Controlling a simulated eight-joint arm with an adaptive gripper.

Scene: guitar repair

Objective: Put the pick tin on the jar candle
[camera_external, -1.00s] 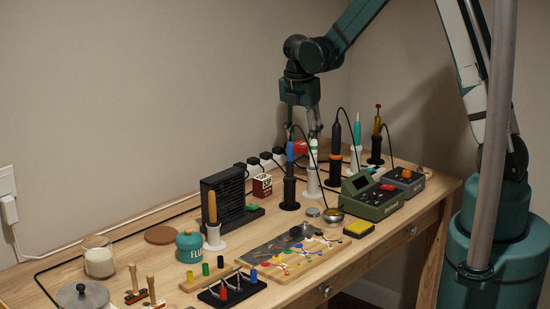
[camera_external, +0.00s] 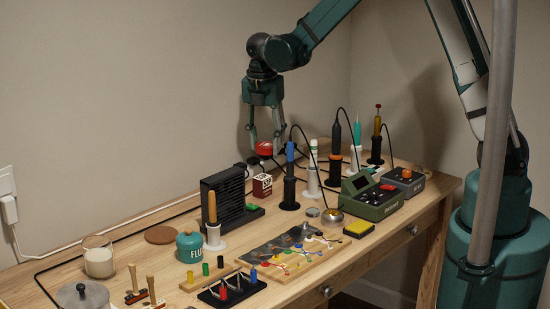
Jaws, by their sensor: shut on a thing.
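My gripper (camera_external: 265,147) is shut on a small red, round tin, the pick tin (camera_external: 264,148), seen between its fingertips. It holds the tin in the air above the back of the bench, over the row of black plugs and the small red box. The jar candle (camera_external: 98,257) is a clear glass jar with pale wax, standing upright at the left end of the bench. The gripper is far to the right of the candle and higher. Nothing rests on the candle.
A black slatted fume extractor (camera_external: 224,196), a brown round coaster (camera_external: 160,235) and a teal flux pot (camera_external: 190,245) stand between gripper and candle. A small red box (camera_external: 262,186) and upright tools in stands (camera_external: 290,180) are near the gripper. A lidded grey pot (camera_external: 82,295) is in front of the candle.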

